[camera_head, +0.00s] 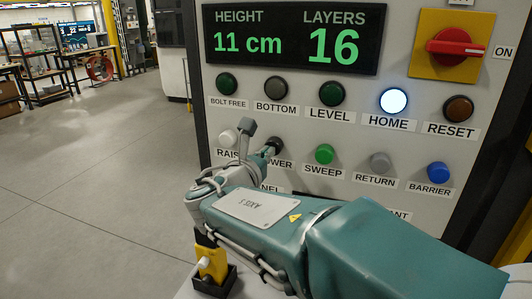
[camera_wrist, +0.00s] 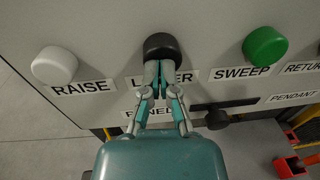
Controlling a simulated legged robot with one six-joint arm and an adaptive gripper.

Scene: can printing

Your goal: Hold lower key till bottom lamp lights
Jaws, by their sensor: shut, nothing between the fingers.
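The black LOWER key (camera_wrist: 161,45) is straight ahead of my gripper (camera_wrist: 160,66) in the wrist view. My gripper is shut and empty, its fingertips at the lower edge of the key. Whether they press it in cannot be told. In the head view the LOWER key (camera_head: 274,146) is partly hidden by my gripper and its label is partly covered. The BOTTOM lamp (camera_head: 276,88) is dark grey and unlit. The display (camera_head: 293,38) reads HEIGHT 11 cm and LAYERS 16.
The white RAISE key (camera_wrist: 54,65) is left of LOWER, and the green SWEEP key (camera_wrist: 265,47) is right. The HOME lamp (camera_head: 393,101) glows white. A red rotary switch (camera_head: 455,48) is at upper right. Open floor (camera_head: 100,190) lies left of the panel.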

